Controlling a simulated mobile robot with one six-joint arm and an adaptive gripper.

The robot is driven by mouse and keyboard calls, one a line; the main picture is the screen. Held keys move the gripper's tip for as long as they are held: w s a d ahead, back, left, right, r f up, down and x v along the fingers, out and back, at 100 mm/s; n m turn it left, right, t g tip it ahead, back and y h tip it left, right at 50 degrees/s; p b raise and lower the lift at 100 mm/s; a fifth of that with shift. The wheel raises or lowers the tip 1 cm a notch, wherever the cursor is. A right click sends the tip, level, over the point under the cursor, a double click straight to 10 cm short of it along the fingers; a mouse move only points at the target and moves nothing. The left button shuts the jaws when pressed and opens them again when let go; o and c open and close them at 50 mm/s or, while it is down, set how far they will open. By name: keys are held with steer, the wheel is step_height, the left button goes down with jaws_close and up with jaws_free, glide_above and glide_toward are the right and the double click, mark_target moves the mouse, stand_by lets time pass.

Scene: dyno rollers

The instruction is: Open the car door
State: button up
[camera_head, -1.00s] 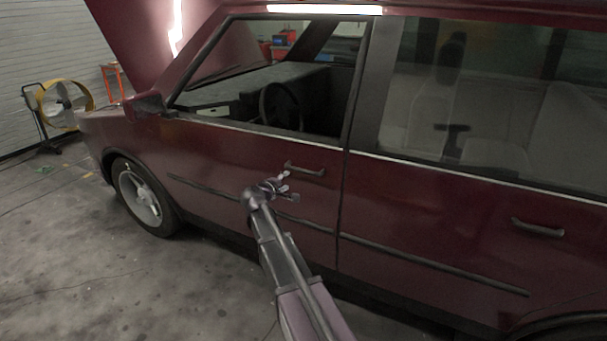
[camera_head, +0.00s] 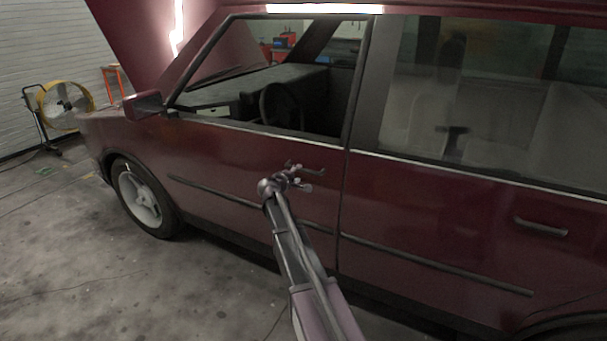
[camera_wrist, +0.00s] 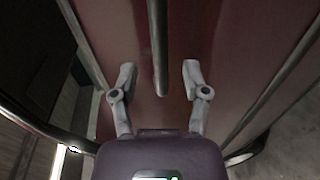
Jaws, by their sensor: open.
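The dark red car's front door (camera_head: 240,165) is shut, flush with the body. Its handle (camera_head: 316,171) is a dark bar below the window, partly hidden behind my gripper (camera_head: 300,178) in the head view. In the wrist view the handle (camera_wrist: 158,45) runs down from the top edge between the two grey fingers of my gripper (camera_wrist: 159,75), with its near end at fingertip height. The fingers are open, one on each side of the bar, with a gap on both sides. I cannot tell how far the fingertips are from the door.
The rear door has its own handle (camera_head: 540,227) to the right. A side mirror (camera_head: 144,105) sticks out at the left, and the bonnet (camera_head: 150,40) is raised. A yellow fan (camera_head: 65,105) stands by the wall. The floor (camera_head: 110,270) beside the car is clear.

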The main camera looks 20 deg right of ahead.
mark_target(303, 171)
steer(key=shift+b+x, duration=0.4)
steer(key=shift+x, duration=2.2)
jaws_close()
